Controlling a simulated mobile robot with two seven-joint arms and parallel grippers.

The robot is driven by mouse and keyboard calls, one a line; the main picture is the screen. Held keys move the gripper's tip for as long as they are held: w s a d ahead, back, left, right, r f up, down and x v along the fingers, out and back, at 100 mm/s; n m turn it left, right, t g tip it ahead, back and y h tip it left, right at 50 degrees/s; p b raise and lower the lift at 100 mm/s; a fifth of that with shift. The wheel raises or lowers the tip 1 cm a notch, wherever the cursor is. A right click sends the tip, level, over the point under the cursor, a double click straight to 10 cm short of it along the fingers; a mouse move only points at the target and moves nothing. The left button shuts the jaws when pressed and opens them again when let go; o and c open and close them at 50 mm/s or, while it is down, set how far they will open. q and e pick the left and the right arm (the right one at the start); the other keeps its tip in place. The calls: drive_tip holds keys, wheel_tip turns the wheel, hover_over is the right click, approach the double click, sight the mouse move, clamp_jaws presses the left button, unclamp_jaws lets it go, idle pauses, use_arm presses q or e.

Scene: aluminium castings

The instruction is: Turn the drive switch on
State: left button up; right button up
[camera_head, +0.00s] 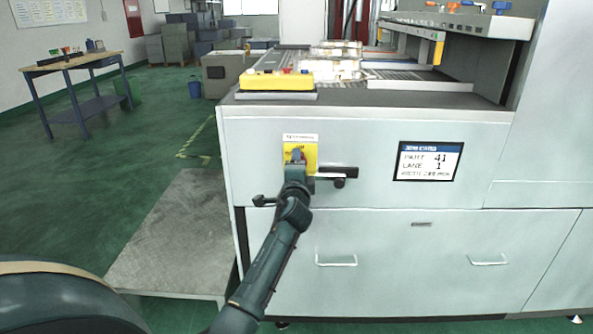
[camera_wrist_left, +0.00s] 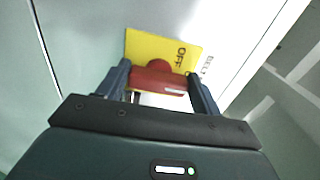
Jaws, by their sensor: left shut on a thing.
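The drive switch is a red handle (camera_wrist_left: 158,78) on a yellow plate (camera_head: 305,151) on the pale front panel of the machine. In the left wrist view the plate (camera_wrist_left: 150,46) carries the word OFF beside the handle. My left gripper (camera_wrist_left: 160,80) is shut on the red handle, one finger on each side of it. In the head view my left gripper (camera_head: 297,157) covers most of the plate, and the handle is hidden behind it. My right gripper is not in view.
A screen (camera_head: 430,161) reading part 41, lane 1 is right of the switch. A yellow control box (camera_head: 276,81) with buttons sits on the machine top above it. Drawer handles (camera_head: 336,261) stick out below. A grey plate (camera_head: 170,235) lies left of the machine; open green floor lies beyond.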

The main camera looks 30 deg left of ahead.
use_arm(q)
drive_tip(key=shift+f, duration=0.1)
drive_tip(key=o, duration=1)
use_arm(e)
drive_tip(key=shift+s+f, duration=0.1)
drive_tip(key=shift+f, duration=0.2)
use_arm(q)
drive_tip(key=p+v, duration=0.1)
drive_tip(key=v, duration=1.2)
drive_tip(key=shift+s, duration=0.1)
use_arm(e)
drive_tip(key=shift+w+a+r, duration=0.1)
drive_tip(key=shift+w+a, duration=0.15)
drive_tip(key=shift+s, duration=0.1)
